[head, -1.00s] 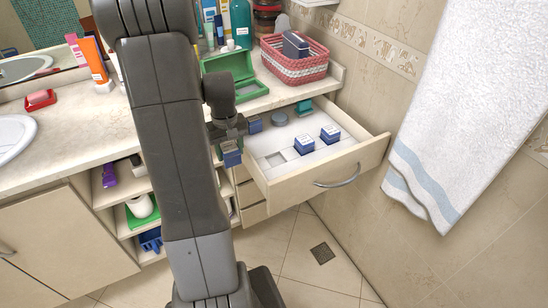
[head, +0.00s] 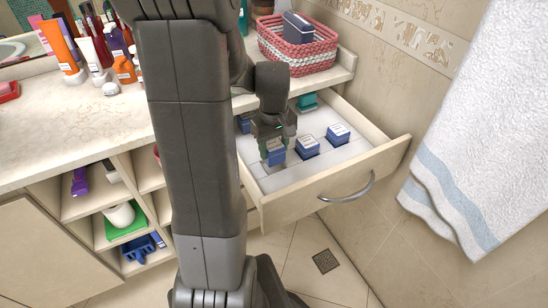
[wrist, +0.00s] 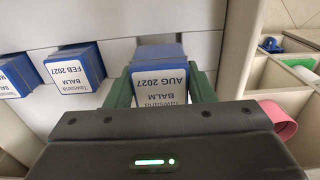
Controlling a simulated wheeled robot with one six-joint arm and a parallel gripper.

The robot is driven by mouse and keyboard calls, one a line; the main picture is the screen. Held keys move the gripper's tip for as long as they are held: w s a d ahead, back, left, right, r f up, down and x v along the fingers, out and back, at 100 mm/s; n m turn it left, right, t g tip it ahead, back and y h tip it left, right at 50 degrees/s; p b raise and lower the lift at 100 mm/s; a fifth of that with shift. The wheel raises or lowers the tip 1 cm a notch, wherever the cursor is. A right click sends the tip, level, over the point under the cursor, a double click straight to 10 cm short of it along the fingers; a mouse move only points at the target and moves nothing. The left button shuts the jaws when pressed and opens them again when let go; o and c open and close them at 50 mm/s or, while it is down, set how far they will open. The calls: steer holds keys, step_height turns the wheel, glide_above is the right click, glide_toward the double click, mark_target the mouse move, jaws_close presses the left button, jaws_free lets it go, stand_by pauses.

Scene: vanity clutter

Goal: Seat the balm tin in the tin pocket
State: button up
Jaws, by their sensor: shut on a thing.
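My gripper (head: 273,138) is shut on a blue balm tin (head: 276,156), a block with a white label. In the wrist view the held balm tin (wrist: 160,82) sits between two green fingers, its label reading "BALM AUG 2027". It is over the front left part of the white drawer insert (head: 300,168). The tin pocket under it is mostly hidden by the tin and gripper. I cannot tell whether the tin touches the insert. Similar blue tins stand in the insert to its right (head: 307,147) and farther right (head: 338,134); the wrist view shows one labelled "FEB 2027" (wrist: 75,75).
The open drawer (head: 330,195) has raised walls around the insert. A teal item (head: 307,101) and another blue item (head: 245,122) are toward its back. A woven red basket (head: 297,50) stands on the counter above. Open shelves (head: 110,205) lie left; a towel (head: 475,130) hangs right.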

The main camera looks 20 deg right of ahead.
mark_target(274, 157)
steer(key=shift+f, duration=1.9)
steer(key=shift+f+b, duration=0.2)
steer(key=shift+b, duration=0.15)
steer(key=o, duration=1)
steer(key=shift+o, duration=0.2)
step_height(274, 157, up, 12)
steer(key=shift+r+p, duration=0.2)
steer(key=shift+p, duration=0.7)
steer(key=shift+f, duration=0.1)
